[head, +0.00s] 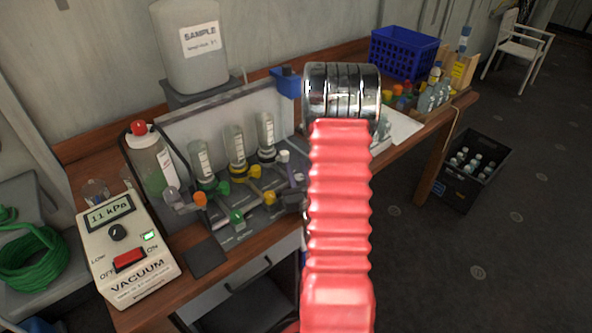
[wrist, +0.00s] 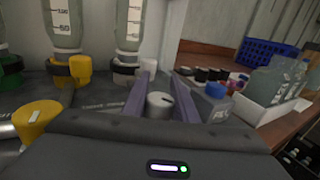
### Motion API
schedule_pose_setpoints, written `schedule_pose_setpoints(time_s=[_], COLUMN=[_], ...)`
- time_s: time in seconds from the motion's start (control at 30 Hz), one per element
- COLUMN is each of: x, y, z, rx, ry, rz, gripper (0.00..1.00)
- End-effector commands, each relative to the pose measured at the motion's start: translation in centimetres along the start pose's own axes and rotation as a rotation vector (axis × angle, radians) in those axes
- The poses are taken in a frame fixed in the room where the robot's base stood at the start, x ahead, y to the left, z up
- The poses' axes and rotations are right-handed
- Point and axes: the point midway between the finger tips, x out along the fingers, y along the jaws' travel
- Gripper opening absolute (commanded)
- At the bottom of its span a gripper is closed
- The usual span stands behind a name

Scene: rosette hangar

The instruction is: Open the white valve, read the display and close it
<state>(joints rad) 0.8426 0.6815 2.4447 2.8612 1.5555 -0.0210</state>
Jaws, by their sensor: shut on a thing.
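The white valve (wrist: 160,104) is a small pale round knob with a dark mark on top. In the wrist view it sits between the two purple fingers of my gripper (wrist: 161,90), which is shut on it. In the head view, my red arm hides most of the gripper and the valve area. The vacuum unit (head: 128,250) is a cream box at the left with a display (head: 109,213) reading 11 kPa. Its red switch (head: 129,259) and a lit green light (head: 149,236) show below the display.
Yellow (wrist: 38,120) and green (head: 237,216) valves stand on the manifold beside the white one. Graduated bottles (head: 236,146) rise behind them. A flask with a red cap (head: 149,162) is at the left. A blue crate (head: 403,53) and small bottles stand at the right.

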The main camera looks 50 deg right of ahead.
Motion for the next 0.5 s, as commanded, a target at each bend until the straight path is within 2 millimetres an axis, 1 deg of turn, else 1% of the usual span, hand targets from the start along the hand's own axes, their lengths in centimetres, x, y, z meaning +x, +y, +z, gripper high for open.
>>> schedule_pose_setpoints(time_s=[0.17, 0.2, 0.43, 0.5], x=[0.04, 0.04, 0.03, 0.02], y=[-0.05, -0.05, -0.04, -0.04], z=[0.01, 0.01, 0.01, 0.01], rx=[0.0, 0.0, 0.0, 0.0], ry=[0.0, 0.0, 0.0, 0.0], rz=[-0.001, -0.001, 0.0, 0.0], gripper=[0.04, 0.27, 0.43, 0.45])
